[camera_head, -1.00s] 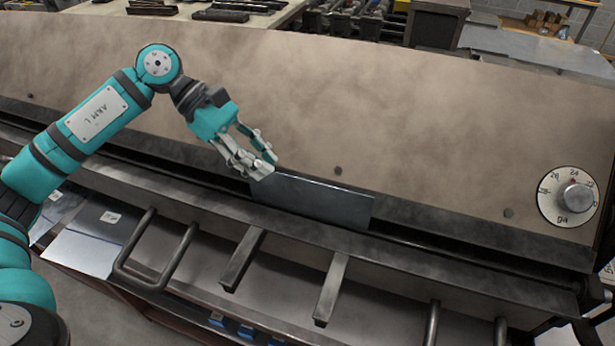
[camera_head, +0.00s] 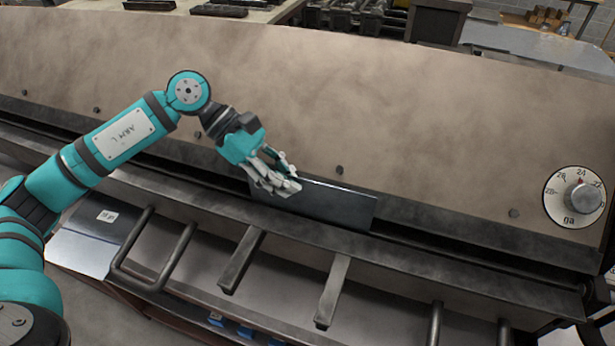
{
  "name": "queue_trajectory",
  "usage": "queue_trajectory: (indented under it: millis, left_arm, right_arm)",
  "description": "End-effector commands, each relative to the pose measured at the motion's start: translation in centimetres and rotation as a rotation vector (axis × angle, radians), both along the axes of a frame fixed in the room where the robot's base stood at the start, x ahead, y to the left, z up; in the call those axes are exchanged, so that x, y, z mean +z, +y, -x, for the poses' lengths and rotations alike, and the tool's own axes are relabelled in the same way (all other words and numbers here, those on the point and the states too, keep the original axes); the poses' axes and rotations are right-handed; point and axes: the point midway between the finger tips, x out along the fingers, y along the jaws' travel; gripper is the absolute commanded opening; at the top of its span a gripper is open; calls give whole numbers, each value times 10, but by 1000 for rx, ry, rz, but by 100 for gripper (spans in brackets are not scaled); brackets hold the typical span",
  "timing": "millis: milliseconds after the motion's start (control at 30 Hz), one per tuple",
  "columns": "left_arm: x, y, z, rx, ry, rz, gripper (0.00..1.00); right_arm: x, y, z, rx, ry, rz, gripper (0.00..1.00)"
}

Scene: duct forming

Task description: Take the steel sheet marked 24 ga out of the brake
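The steel sheet (camera_head: 338,205) is a dark grey rectangle standing up out of the slot of the brake (camera_head: 430,238), its lower edge hidden in the slot. No 24 ga mark can be read on it. My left gripper (camera_head: 288,183) is at the sheet's upper left corner, its fingers overlapping that end. One finger appears in front of the sheet; how the other sits against it is unclear. Whether the fingers are shut on the sheet cannot be told. My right gripper is not in view.
A dial (camera_head: 582,197) marked ga sits at the right of the brake, its red mark near 24. Bar handles (camera_head: 155,255) and two arms (camera_head: 332,290) project from the front. A labelled sheet (camera_head: 103,222) lies below left. The brake's broad sloping face is clear.

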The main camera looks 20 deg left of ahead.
Motion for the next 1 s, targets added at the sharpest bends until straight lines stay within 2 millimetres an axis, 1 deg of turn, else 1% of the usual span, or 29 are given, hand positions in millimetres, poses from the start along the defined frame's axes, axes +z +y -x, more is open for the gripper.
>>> queue_trajectory:
  millis: [433,800,1000]
  left_arm:
    - [1,0,0,0,-1,1,0]
    - [9,0,-1,0,-5,2,0]
    - [10,0,0,-1,-3,2,0]
  right_arm:
    - [0,0,0,0,0,0,54]
    - [-3,0,0,0,0,0,54]
    - [-3,0,0,1,0,0,54]
